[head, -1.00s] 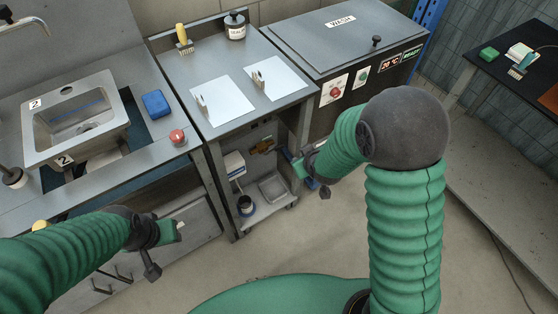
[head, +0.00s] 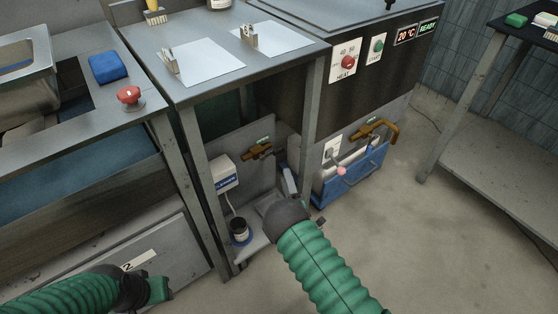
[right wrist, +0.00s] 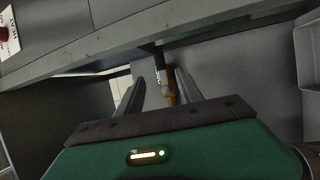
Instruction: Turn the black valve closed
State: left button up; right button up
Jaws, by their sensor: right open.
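A brass valve fitting (head: 261,151) is mounted on the grey back panel under the worktable, with a small green tag above it. In the right wrist view brass pipework (right wrist: 170,94) shows beyond and between the fingers, with a dark upright part (right wrist: 159,62) above it that may be the black handle. I cannot tell the handle's position. My right gripper (right wrist: 158,88) is open and empty, pointing under the table, apart from the brass as far as I can tell. In the head view my right wrist mostly hides it. My left gripper (head: 160,289) is low at left, fingers unclear.
The worktable (head: 180,88) overhangs the fitting, and its front leg (head: 308,125) stands just right of it. A white box (head: 223,172) and a dark jar (head: 239,231) are to the left.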

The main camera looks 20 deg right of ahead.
aim_at(273, 153)
jog(key=w+r+b, duration=0.2)
jog(key=w+b, duration=0.2)
jog(key=w, duration=0.7)
jog(key=shift+d+b, duration=0.3)
jog(key=shift+d, duration=0.05)
jog(key=shift+s+f, duration=0.1)
grip_shut()
jog(key=shift+f, duration=0.1)
dwell(0.4)
